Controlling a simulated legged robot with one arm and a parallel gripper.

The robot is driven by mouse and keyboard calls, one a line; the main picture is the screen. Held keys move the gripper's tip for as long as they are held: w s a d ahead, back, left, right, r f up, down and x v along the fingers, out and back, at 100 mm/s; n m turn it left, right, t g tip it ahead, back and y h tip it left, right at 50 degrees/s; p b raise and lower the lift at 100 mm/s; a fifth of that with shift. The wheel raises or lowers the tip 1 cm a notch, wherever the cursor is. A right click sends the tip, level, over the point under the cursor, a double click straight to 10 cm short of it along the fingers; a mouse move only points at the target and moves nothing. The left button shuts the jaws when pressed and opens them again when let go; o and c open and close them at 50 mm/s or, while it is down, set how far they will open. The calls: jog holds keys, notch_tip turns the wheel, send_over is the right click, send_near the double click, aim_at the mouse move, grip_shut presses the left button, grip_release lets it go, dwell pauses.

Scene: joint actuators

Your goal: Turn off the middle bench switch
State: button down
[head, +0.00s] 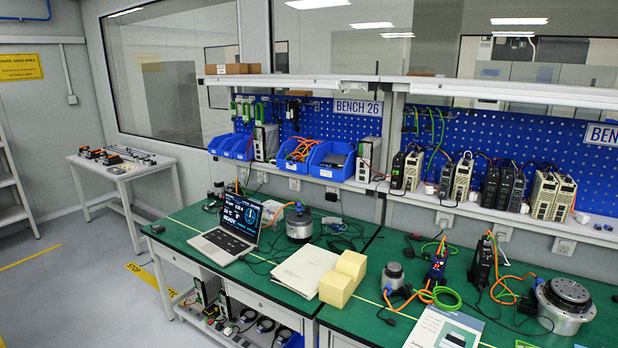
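Several small pale switch or socket plates run in a row along the wall just under the bench shelf. Which one the task means is not clear from the view. My gripper is not in view.
Drive modules line the shelf above. A side table (128,168) stands at left. Grey floor (85,285) is free at left.

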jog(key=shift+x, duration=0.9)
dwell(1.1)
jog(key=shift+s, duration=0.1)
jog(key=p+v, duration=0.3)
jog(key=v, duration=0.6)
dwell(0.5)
